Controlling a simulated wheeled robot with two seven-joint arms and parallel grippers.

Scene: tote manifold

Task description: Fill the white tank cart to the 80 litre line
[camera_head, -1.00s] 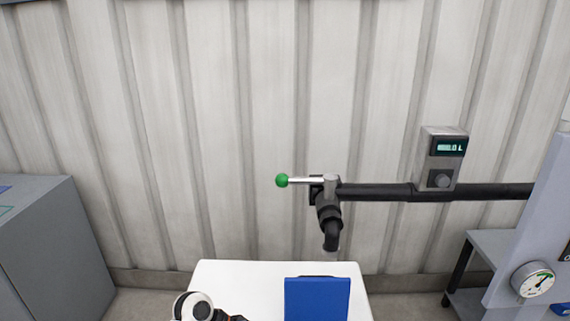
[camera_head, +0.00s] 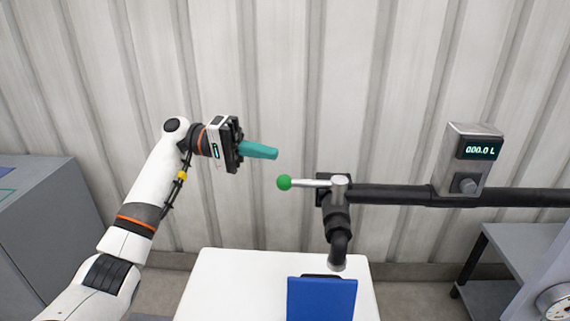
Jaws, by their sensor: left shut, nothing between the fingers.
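The white tank cart (camera_head: 225,285) stands below the pipe, with a blue panel (camera_head: 321,300) on its top. The black spout (camera_head: 338,248) points down over the cart, just behind the blue panel. The valve lever is a silver bar with a green ball (camera_head: 284,183) at its left end, and it lies level to the left. The meter (camera_head: 477,150) on the pipe reads 000.0 L. My left gripper (camera_head: 272,152) has teal fingers, is shut and empty, and is up and left of the green ball, apart from it. My right gripper is out of view.
A black pipe (camera_head: 400,193) runs along the corrugated wall to the right. A grey cabinet (camera_head: 40,230) stands at left. A grey shelf (camera_head: 505,255) and a partly cut-off gauge (camera_head: 556,303) are at right. The space around the lever is clear.

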